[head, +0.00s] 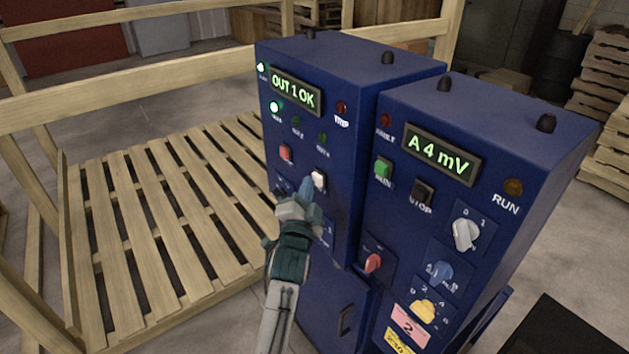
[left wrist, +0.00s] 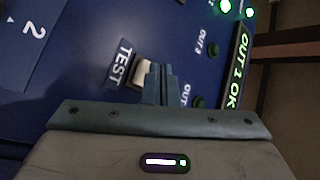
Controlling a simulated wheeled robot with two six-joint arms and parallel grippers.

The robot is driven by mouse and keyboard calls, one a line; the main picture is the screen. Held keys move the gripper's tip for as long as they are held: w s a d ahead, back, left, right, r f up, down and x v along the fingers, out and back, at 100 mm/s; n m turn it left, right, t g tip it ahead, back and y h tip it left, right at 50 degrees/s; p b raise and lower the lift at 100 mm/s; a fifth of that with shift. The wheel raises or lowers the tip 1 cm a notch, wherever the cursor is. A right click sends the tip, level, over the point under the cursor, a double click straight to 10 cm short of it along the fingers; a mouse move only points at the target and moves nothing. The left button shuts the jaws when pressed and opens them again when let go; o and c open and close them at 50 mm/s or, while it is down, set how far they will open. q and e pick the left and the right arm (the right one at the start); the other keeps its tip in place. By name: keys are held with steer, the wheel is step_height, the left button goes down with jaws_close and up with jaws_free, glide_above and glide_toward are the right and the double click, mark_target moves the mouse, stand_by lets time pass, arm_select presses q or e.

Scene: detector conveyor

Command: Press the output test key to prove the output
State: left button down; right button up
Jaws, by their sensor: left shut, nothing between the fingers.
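The output test key is a white square key (head: 319,179) on the front of the left blue cabinet (head: 300,60). In the left wrist view the white key (left wrist: 144,73) sits beside a TEST label (left wrist: 118,63). My left gripper (head: 306,187) is shut and empty, with its tips (left wrist: 158,80) right at the key and covering part of it. I cannot tell whether the tips touch it. The cabinet's display (head: 296,92) reads "OUT 1 OK", and a green lamp (head: 276,107) below it is lit. My right gripper is not in view.
A red key (head: 285,153) is left of the white key. The right blue cabinet (head: 480,100) has a display (head: 440,155) reading "A 4 mV", a green key (head: 383,168), a black STOP key (head: 423,193) and several knobs. A wooden slatted pallet (head: 150,230) lies to the left.

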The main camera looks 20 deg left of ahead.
arm_select(q)
steer(key=shift+w+d, duration=0.15)
stand_by(0.6)
steer(key=shift+s+a+p, duration=0.4)
steer(key=shift+s+a, duration=0.2)
steer(key=shift+s, duration=0.15)
steer(key=s+a, duration=0.1)
steer(key=s, duration=0.1)
steer(key=s+a, duration=0.2)
steer(key=shift+p, duration=0.3)
steer(key=shift+w, duration=0.1)
stand_by(0.5)
